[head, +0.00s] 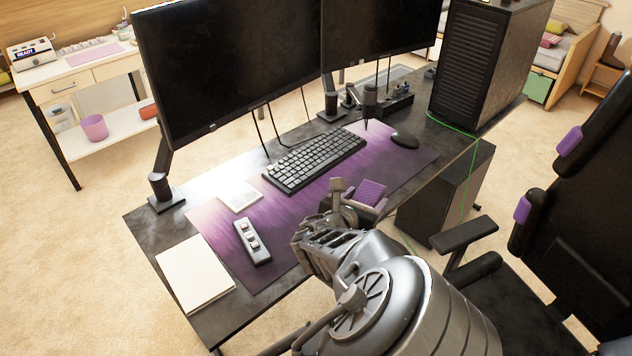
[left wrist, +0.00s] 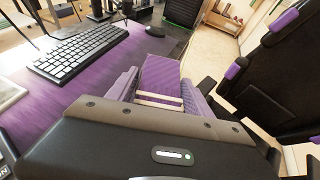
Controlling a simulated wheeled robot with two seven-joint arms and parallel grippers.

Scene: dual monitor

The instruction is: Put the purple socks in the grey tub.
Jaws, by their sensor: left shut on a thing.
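The purple socks (head: 370,192) are a folded, ribbed bundle between the fingers of my left gripper (head: 360,197), near the front edge of the desk. In the left wrist view the purple socks (left wrist: 162,76) show between both fingers, with pale bands across their near end. My left gripper is shut on them. I cannot tell if the socks still touch the desk mat below. I do not see a grey tub in either view. My right gripper is not in view.
The desk holds a keyboard (head: 315,160), mouse (head: 404,139), remote-like device (head: 251,242), white papers (head: 195,275), two monitors and a computer tower (head: 485,60). A black chair (head: 570,210) stands at the right. A pink bin (head: 94,127) sits on a shelf at the far left.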

